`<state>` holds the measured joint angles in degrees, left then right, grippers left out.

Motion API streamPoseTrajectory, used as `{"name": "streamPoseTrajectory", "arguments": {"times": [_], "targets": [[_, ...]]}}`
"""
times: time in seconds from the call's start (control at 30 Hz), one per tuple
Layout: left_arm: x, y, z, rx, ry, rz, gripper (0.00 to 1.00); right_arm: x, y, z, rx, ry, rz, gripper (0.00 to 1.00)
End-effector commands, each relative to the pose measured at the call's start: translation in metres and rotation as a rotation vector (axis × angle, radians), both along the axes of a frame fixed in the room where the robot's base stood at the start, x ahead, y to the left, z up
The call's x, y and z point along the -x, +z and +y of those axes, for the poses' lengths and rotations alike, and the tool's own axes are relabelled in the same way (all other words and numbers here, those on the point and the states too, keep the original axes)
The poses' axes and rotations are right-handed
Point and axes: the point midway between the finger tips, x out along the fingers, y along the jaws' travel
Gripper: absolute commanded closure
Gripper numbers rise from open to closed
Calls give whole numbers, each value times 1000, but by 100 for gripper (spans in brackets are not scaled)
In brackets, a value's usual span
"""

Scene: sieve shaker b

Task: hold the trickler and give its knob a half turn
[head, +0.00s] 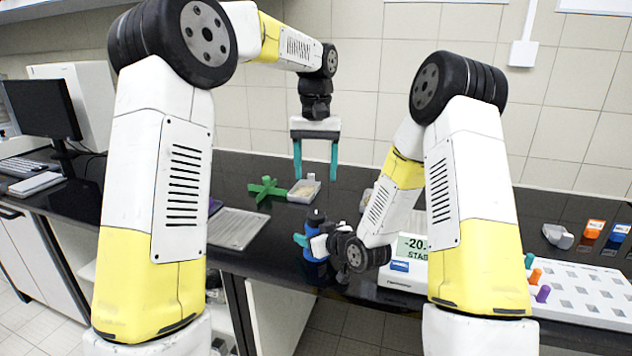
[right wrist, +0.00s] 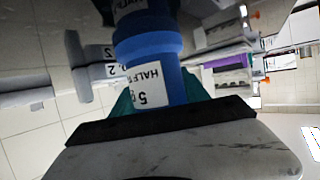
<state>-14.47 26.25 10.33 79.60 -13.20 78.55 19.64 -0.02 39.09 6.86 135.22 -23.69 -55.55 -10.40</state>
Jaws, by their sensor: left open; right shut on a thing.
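The trickler appears to be the blue, bottle-like body with a black top (head: 314,246) near the front edge of the bench. My right gripper (head: 307,243) is shut around it from the right, and its teal fingertips show beside the body. In the right wrist view, the blue trickler (right wrist: 152,57) stands between the teal fingers with a white label reading "HALF". Its top is cut off there. My left gripper (head: 316,177) is open and empty, fingers pointing down, behind and above the black top and apart from it.
A grey tray (head: 237,232) is to the left. A balance (head: 403,277) and a white rack (head: 590,283) with coloured pieces are to the right.

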Motion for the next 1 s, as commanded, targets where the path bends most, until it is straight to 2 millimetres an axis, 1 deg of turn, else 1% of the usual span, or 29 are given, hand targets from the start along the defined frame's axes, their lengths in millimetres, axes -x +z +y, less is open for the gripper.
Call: {"name": "streamPoseTrajectory", "arguments": {"times": [0.33, 0.43, 0.57, 0.8, 0.9, 1.0], "targets": [[0, 1, 0, 0, 5, 0, 35, 0, 0, 0, -1, 0, -1, 100], [0, 1, 0, -2, 57, 1, 35, 0, 0, 0, -1, 0, -1, 100], [1, -1, -1, -3, 241, 4, 35, 0, 0, 0, -1, 0, -1, 100], [1, -2, -1, -3, 687, 3, 35, 0, 0, 0, -1, 0, -1, 100], [1, -2, -1, -2, 822, 1, 35, 0, 0, 0, -1, 0, -1, 100], [1, -3, -1, -1, 906, 1, 35, 0, 0, 0, -1, 0, -1, 100]]}}
